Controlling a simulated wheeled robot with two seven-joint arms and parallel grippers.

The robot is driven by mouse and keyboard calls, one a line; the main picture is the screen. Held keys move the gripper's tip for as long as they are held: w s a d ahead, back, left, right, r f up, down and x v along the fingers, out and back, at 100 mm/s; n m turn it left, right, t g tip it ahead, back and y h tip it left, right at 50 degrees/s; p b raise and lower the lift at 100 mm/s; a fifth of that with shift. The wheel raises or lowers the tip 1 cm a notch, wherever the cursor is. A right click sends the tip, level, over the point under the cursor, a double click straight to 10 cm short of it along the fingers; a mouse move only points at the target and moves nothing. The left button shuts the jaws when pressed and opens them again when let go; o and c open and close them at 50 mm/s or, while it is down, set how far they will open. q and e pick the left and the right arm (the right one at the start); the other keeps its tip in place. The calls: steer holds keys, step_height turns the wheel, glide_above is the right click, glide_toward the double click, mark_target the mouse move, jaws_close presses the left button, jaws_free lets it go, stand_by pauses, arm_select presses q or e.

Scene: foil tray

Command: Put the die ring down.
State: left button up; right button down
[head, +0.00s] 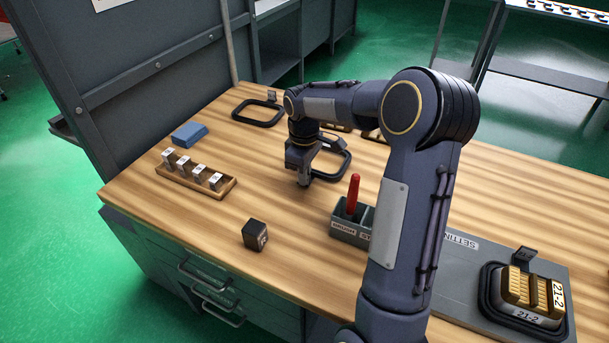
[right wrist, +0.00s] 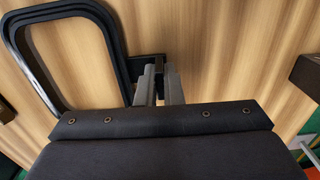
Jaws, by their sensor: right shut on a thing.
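My right gripper (head: 304,181) is low over the middle of the table, fingers pointing down. In the right wrist view its fingers (right wrist: 160,80) are shut on the small dark tab of a black die ring (right wrist: 118,55). This rounded, open frame extends to the left of the fingers there. In the head view the held ring (head: 349,163) shows behind and right of the gripper, partly hidden by my arm. It is at or just above the wood; I cannot tell whether it touches. My left gripper is not in view.
Another black ring (head: 240,117) lies at the back. A wooden rack (head: 228,189) of small labelled blocks, a blue block (head: 189,134) and a dark cube (head: 255,235) are left. A grey holder (head: 346,233) stands nearer; a ringed die (head: 526,315) sits right. Wood left of the gripper is clear.

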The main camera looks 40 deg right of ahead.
steer(key=shift+f, duration=0.3)
steer(key=shift+f, duration=0.15)
steer(key=c, duration=1.6)
jaws_free()
steer(key=shift+o, duration=0.2)
